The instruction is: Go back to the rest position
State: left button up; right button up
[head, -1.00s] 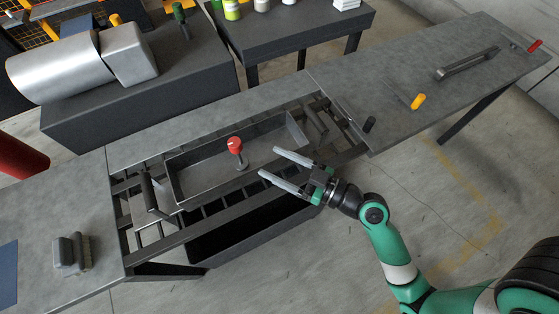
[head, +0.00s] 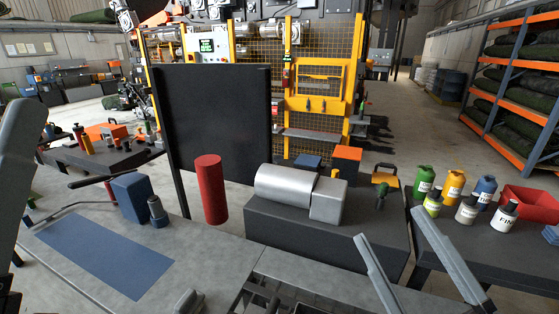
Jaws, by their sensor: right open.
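My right gripper (head: 388,225) is in the lower right of the head view, raised in front of the camera. Its two long grey fingers point up and are spread wide apart, with nothing between them. A large grey piece at the left edge looks like a finger of my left gripper (head: 22,140). The rest of that gripper is out of frame, so I cannot tell its opening. The grey workbench (head: 215,262) runs along the bottom.
A blue mat (head: 103,258) lies on the bench, with a blue block (head: 132,194) behind it. A red cylinder (head: 210,190) stands behind the bench. A dark block bears a metal cylinder (head: 285,188). Bottles and a red bin (head: 530,205) stand at right.

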jog(key=s+d+r+m+t+h, duration=0.2)
jog(key=r+m+t+h, duration=0.15)
jog(key=r, duration=0.45)
jog(key=s+d+r+m+t+h, duration=0.2)
jog(key=s+d+r+m+h, duration=0.1)
jog(key=r+m+h, duration=0.3)
notch_tip(320, 180, up, 39)
jog(key=y+p, duration=0.1)
jog(key=p, duration=3.8)
notch_tip(320, 180, down, 43)
jog(key=b, duration=4.2)
jog(key=shift+w+r+b, duration=0.2)
jog(key=shift+w+b, duration=0.1)
jog(key=shift+a+m, duration=0.1)
jog(key=shift+m, duration=0.15)
